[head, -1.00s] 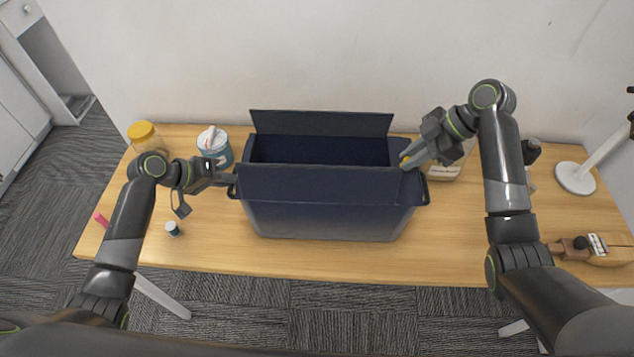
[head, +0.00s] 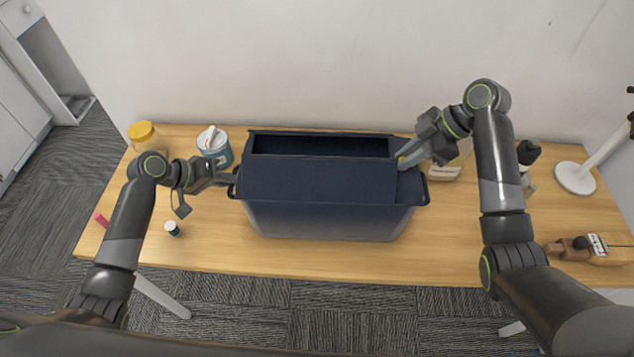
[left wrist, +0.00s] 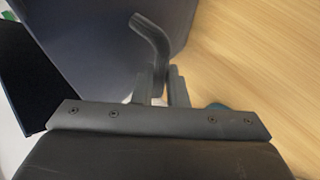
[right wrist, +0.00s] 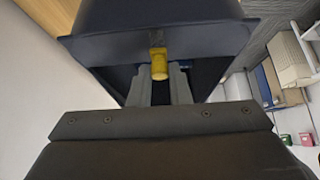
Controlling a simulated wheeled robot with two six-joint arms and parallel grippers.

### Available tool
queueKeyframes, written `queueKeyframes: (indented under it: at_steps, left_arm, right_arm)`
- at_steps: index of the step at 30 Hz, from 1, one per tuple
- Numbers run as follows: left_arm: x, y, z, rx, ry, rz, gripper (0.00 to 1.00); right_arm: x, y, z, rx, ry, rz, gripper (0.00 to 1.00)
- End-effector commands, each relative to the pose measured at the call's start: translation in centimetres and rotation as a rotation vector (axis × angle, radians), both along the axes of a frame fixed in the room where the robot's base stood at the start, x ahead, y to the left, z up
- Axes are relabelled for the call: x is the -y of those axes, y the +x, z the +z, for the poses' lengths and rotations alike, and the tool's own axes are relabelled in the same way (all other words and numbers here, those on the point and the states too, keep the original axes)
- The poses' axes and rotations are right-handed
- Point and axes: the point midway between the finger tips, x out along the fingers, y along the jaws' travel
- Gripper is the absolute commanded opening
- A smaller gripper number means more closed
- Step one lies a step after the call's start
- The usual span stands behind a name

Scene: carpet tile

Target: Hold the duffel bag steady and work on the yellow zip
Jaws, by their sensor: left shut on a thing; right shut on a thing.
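The dark navy duffel bag (head: 325,220) stands upright on the wooden table. Its two top flaps lean inward, with a long opening (head: 320,146) between them. My left gripper (head: 235,181) is shut on the handle loop at the bag's left end; the curved handle (left wrist: 152,45) shows between its fingers in the left wrist view. My right gripper (head: 403,163) is at the right end of the bag's top. It is shut on the yellow zip pull (right wrist: 158,64), which shows between its fingertips in the right wrist view. Part of the pull is hidden by the fingers in the head view.
A yellow-lidded jar (head: 143,136) and a teal-and-white tub (head: 214,146) stand at the back left. A small bottle (head: 173,228) and a pink item (head: 101,220) lie nearer. A lamp base (head: 575,178) and a wooden object (head: 605,248) are at the right. The front table strip is clear.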

Motion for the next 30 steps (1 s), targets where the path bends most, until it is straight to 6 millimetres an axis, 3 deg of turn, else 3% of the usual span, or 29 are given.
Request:
queueKeyframes:
  at_steps: [30]
  left_arm:
    - [0.0,0.0,0.0,0.0,0.0,0.0,0.0]
  right_arm:
    - [-1.0,0.0,0.1,0.001,0.002,0.0,0.03]
